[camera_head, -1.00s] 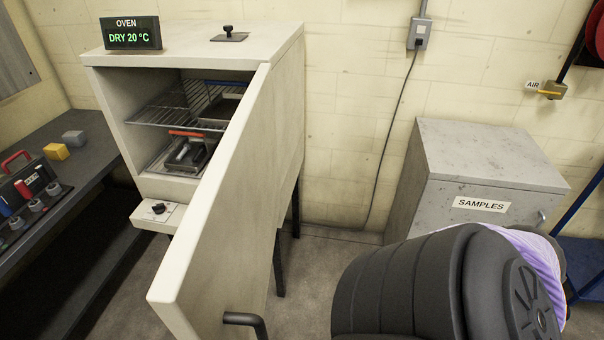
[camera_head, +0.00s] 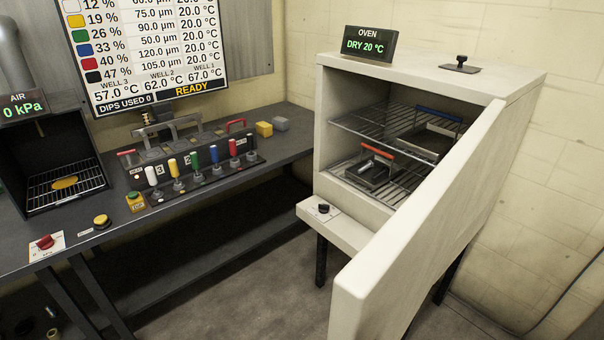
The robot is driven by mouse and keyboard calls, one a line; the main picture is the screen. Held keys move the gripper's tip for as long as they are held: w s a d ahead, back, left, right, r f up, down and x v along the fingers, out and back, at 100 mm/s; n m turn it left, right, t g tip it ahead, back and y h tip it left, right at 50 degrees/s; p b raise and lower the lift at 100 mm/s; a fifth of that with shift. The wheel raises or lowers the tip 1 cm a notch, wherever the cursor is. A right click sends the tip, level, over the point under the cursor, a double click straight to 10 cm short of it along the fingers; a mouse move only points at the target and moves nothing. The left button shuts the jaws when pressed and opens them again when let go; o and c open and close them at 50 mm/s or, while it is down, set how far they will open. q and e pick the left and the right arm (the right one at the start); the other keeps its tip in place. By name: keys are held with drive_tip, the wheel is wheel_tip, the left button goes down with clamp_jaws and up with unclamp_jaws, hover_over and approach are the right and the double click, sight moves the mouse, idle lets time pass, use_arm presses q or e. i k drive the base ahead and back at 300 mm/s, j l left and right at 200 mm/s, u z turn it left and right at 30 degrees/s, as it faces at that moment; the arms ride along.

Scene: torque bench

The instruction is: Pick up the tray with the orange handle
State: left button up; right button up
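The tray with the orange handle (camera_head: 378,152) sits on the lower rack inside the open oven (camera_head: 333,110). It is a dark, shallow tray with some grey items in it, too small to make out. A second tray with a blue handle (camera_head: 439,114) is on the upper rack, farther back. The oven door (camera_head: 430,205) stands open and hides part of the right side of the interior. Neither of my grippers is in view.
A black knob (camera_head: 323,208) sits on the oven's front ledge. The dark bench (camera_head: 200,217) at left carries a rack of coloured handles (camera_head: 195,170), a yellow block (camera_head: 264,129), a grey block (camera_head: 281,123) and an air chamber (camera_head: 60,160). Floor before the oven is clear.

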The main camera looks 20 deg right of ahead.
sight(365, 179)
drive_tip(key=z, duration=1.65)
